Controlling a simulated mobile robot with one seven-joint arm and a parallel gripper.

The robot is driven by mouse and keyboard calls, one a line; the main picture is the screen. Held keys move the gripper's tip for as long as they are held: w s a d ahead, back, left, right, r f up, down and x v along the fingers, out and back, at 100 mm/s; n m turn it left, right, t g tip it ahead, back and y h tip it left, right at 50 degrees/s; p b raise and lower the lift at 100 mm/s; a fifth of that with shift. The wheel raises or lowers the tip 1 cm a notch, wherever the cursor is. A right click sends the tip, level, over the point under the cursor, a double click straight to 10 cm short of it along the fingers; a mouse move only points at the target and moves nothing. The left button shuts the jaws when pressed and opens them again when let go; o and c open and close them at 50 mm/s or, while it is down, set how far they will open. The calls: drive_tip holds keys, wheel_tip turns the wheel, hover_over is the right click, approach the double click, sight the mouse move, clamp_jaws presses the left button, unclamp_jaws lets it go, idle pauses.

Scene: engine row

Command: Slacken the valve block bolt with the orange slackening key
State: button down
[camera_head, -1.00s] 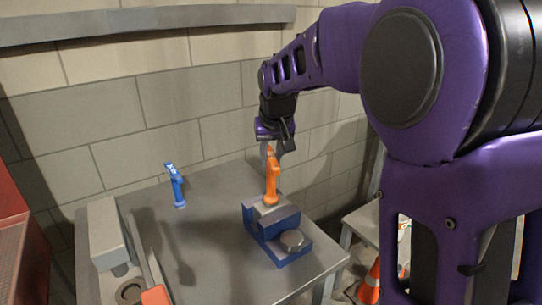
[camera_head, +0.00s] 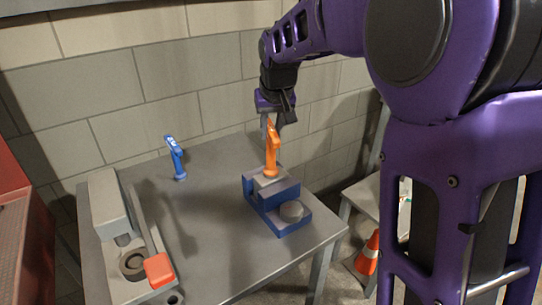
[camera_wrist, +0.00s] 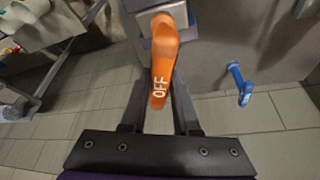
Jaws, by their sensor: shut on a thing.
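The orange slackening key (camera_head: 271,153) stands upright on top of the blue and grey valve block (camera_head: 258,192). In the wrist view the orange key (camera_wrist: 164,62) shows the word OFF on its handle. My gripper (camera_head: 271,125) is above the block, with its fingers on either side of the key's upper handle, shut on it. In the wrist view my gripper (camera_wrist: 158,105) has one dark finger on each side of the handle. The valve block bolt is hidden beneath the key.
A blue key (camera_head: 176,160) stands on the grey table (camera_head: 215,215), left of the block. A grey fixture (camera_head: 108,205) with an orange-red piece (camera_head: 158,269) lies at the table's left. A traffic cone (camera_head: 368,254) is on the floor at right. The block wall is behind.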

drive_tip(key=n+y, duration=0.1)
drive_tip(key=n, duration=0.3)
drive_tip(key=shift+d+g+p, duration=0.1)
drive_tip(key=shift+g+p, duration=0.2)
drive_tip(key=shift+g, duration=0.1)
drive_tip(key=n+g+y, duration=0.1)
drive_tip(key=n+y, duration=0.1)
drive_tip(key=n, duration=0.3)
drive_tip(key=shift+p, duration=0.35)
drive_tip(key=n+p, duration=0.1)
drive_tip(key=n, duration=0.1)
drive_tip(key=n+g+p, duration=0.1)
drive_tip(key=n, duration=0.1)
drive_tip(key=n+g+p, duration=0.1)
drive_tip(key=n, duration=0.1)
drive_tip(key=shift+r+y, duration=0.25)
drive_tip(key=shift+y, duration=0.15)
drive_tip(key=shift+f+n+g+p, duration=0.2)
drive_tip(key=shift+n+g+p, duration=0.15)
drive_tip(key=shift+n+g, duration=0.45)
